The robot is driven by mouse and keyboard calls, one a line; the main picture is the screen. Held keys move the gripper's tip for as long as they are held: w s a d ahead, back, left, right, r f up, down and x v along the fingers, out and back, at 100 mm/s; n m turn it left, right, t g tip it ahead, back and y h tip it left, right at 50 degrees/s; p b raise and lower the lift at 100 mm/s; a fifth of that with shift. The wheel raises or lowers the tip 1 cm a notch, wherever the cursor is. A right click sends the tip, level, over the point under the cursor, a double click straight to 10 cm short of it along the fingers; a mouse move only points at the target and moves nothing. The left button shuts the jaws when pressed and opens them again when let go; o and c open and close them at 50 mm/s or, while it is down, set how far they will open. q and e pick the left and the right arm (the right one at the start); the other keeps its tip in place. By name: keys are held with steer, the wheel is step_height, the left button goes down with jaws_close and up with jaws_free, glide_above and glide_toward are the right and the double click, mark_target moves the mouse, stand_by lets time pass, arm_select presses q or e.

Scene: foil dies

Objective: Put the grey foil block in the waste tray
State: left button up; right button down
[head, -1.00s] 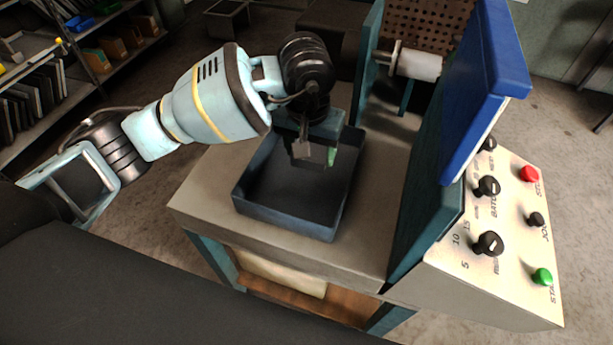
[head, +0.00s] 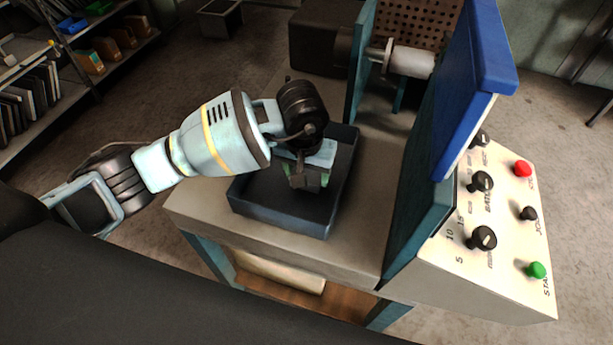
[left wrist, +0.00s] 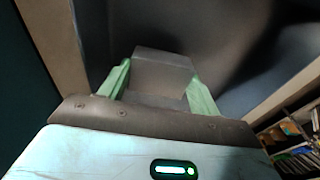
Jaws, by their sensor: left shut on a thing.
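The grey foil block (left wrist: 160,75) sits between the green-tipped fingers of my left gripper (left wrist: 158,88) in the left wrist view. The fingers are shut on its two sides. In the head view my left gripper (head: 308,182) points down inside the outline of the dark blue waste tray (head: 280,215). The block is mostly hidden there by the gripper. I cannot tell whether the block touches the tray floor. The tray looks otherwise empty where its floor shows. My right gripper is not in view.
The tray stands on a beige machine table (head: 365,215). To its right rise a teal plate and a blue guard (head: 470,90), with a knob and button panel (head: 510,240) beyond. A roller (head: 410,62) is at the back. Shelves (head: 95,45) stand far left.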

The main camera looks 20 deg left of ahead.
arm_select(q)
steer(key=shift+f, duration=1.1)
steer(key=shift+f, duration=0.15)
steer(key=o, duration=0.9)
steer(key=shift+o, duration=0.2)
step_height(320, 180, up, 12)
steer(key=s, duration=0.1)
steer(key=shift+s, duration=0.2)
